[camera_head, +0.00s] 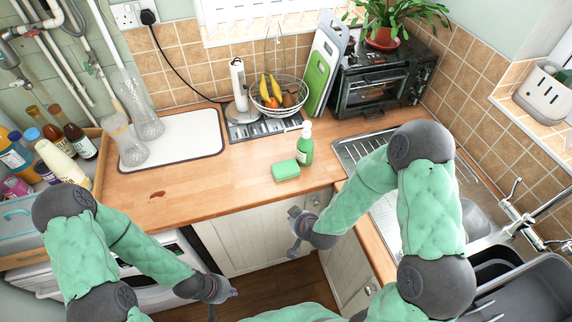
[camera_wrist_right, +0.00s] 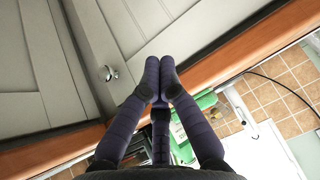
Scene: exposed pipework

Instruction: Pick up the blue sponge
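The only sponge I see is green, not blue. The sponge (camera_head: 286,171) lies flat on the wooden worktop, near its front edge. A green bottle with a white pump top (camera_head: 305,145) stands just behind it to the right. My left gripper (camera_head: 224,302) hangs low at the front left, fingers apart and empty, far from the sponge.
A wire fruit basket (camera_head: 279,95), chopping boards (camera_head: 324,65) and a toaster oven (camera_head: 384,79) stand behind. Glass vases (camera_head: 126,140) stand on a white mat (camera_head: 196,142) at left. The sink drainer (camera_head: 355,150) is at right.

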